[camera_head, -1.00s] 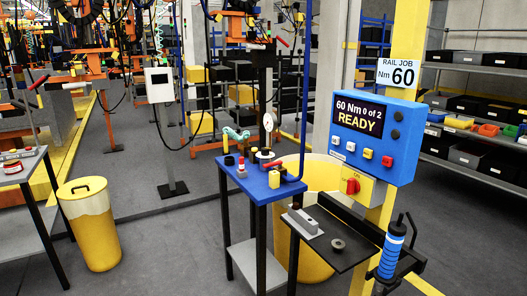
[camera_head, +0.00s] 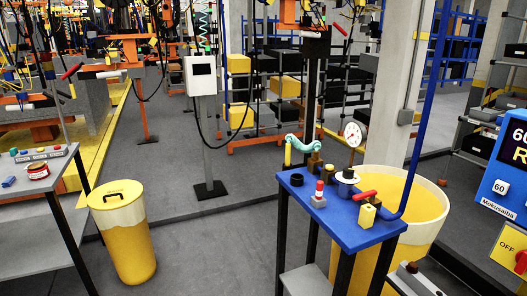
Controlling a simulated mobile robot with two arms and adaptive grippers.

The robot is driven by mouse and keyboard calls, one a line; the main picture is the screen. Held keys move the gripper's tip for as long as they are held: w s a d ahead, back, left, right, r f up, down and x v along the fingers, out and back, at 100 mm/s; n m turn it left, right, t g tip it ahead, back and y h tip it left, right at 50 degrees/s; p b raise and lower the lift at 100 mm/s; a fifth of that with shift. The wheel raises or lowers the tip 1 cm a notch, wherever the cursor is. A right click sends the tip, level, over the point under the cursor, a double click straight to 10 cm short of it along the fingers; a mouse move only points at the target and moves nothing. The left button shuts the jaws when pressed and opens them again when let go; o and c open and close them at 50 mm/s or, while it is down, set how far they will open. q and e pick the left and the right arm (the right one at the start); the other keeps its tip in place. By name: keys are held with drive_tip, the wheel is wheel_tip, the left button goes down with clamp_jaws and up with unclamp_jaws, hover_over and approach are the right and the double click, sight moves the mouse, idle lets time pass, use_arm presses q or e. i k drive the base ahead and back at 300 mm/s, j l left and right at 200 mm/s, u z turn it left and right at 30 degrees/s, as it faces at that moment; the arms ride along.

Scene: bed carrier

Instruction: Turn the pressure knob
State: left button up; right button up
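A pressure gauge (camera_head: 354,135) with a round white dial stands at the back of a small blue-topped table (camera_head: 334,222). A black and white round part (camera_head: 346,180) sits below the gauge, and a low black cylinder (camera_head: 297,180) stands to its left. I cannot tell which of these, if either, is the pressure knob. A yellow block valve (camera_head: 367,215) with a red lever (camera_head: 364,195) is at the table's right side. A red-topped grey part (camera_head: 319,195) is near the front. Neither of my grippers is in view.
A yellow bin (camera_head: 122,238) stands left on open grey floor. A large yellow tub (camera_head: 433,205) is behind the blue table. A blue display panel (camera_head: 510,165) is cut off at the right edge. A grey bench (camera_head: 36,215) is at the left, and a screen post (camera_head: 207,140) stands behind.

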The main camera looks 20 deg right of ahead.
sight(348, 173)
drive_tip(key=i+j, duration=0.1)
drive_tip(key=i, duration=0.35)
drive_tip(key=i+j, duration=0.1)
drive_tip(key=i, duration=0.35)
drive_tip(key=i+j, duration=0.1)
drive_tip(key=i, duration=0.35)
drive_tip(key=z, duration=0.05)
